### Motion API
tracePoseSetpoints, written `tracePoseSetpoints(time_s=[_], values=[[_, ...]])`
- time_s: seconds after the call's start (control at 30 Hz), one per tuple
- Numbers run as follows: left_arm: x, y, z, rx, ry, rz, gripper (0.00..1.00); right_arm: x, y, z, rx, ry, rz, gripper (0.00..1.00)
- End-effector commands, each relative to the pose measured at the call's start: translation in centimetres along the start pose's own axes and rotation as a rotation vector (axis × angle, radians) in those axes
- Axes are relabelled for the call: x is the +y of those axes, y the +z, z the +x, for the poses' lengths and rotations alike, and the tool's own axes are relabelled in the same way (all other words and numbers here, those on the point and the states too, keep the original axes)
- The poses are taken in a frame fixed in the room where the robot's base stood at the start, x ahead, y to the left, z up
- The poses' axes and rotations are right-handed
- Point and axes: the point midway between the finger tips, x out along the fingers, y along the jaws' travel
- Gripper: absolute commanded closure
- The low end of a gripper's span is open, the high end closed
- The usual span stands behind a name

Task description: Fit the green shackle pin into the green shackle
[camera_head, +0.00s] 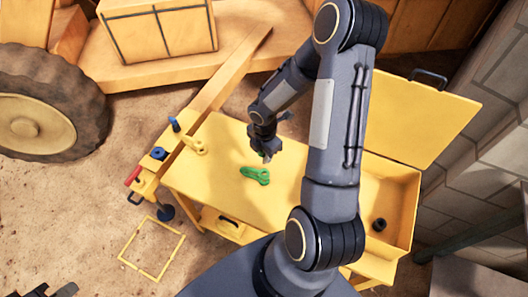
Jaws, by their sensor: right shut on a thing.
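The green shackle (255,174) lies on the yellow table top, near the middle of the table. My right gripper (267,154) is just above and beside the shackle, pointing down. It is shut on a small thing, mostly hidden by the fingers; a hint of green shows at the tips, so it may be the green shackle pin. I cannot tell whether it touches the shackle. My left gripper (62,290) shows only in part at the bottom left corner, far from the table, and its jaws are not clear.
The yellow table (215,180) has free room around the shackle. A yellow beam (225,78) with blue and red parts runs along its left side. An open yellow box (398,208) holding a dark ring (379,224) is at the right. A large wheel (40,110) stands far left.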

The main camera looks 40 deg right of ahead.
Motion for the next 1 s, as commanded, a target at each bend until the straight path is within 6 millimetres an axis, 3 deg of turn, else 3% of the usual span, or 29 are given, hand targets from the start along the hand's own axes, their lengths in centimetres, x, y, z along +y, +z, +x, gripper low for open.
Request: tracePoseSetpoints(time_s=[0.6, 1.0], values=[[-1.7, 1.9, 3.8, 0.0, 0.0, 0.0, 1.0, 0.0, 0.0, 5.2, 0.0, 0.0, 0.001, 0.99], [-1.8, 2.0, 4.0, 0.0, 0.0, 0.0, 1.0, 0.0, 0.0, 5.6, 0.0, 0.0, 0.001, 0.99]])
